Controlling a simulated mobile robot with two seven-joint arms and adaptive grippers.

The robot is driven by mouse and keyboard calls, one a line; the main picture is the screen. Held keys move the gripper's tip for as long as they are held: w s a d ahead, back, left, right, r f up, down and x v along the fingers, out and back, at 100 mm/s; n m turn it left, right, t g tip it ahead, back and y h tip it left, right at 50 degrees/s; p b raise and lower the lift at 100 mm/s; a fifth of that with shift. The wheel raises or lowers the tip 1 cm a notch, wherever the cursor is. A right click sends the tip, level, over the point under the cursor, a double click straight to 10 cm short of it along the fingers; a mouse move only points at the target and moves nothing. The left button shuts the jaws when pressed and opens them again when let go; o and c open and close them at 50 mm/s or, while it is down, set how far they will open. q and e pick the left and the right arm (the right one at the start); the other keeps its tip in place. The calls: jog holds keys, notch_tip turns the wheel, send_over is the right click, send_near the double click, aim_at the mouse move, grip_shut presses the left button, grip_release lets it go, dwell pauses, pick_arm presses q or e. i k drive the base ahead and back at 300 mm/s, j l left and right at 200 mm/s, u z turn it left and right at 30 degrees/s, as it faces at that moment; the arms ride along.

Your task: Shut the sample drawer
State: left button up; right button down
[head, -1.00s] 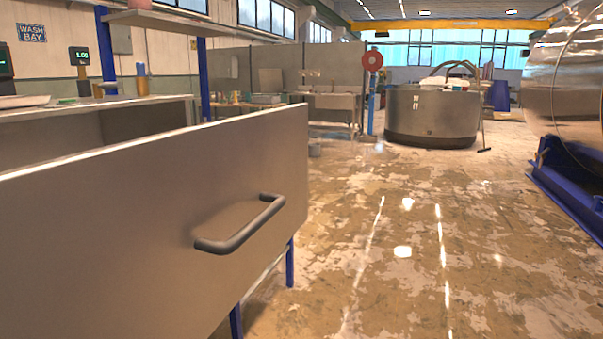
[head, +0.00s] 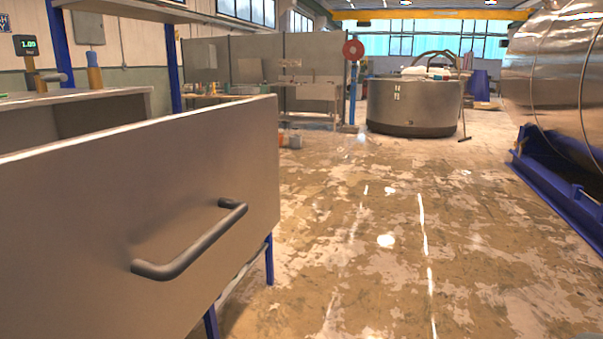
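The sample drawer (head: 90,220) fills the left side of the head view. Its broad grey front stands out from the bench behind it, so the drawer is open. A dark bar handle (head: 190,242) is fixed to the front. The bench (head: 75,98) shows behind the drawer's top edge, with a dark opening under its top. The inside of the drawer is hidden behind its front. Neither gripper can be made out in the view.
Blue legs (head: 269,260) stand under the bench. The worn floor (head: 380,250) is clear to the right of the drawer. A large metal tank (head: 555,75) on a blue frame (head: 550,190) stands at the right. A round grey vat (head: 413,108) stands farther back.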

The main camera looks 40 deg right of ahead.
aim_at(134, 231)
jog(key=k+l, duration=0.3)
jog(key=k, duration=0.2)
jog(key=k+l, duration=0.25)
jog(key=k, duration=0.2)
jog(key=z, duration=0.05)
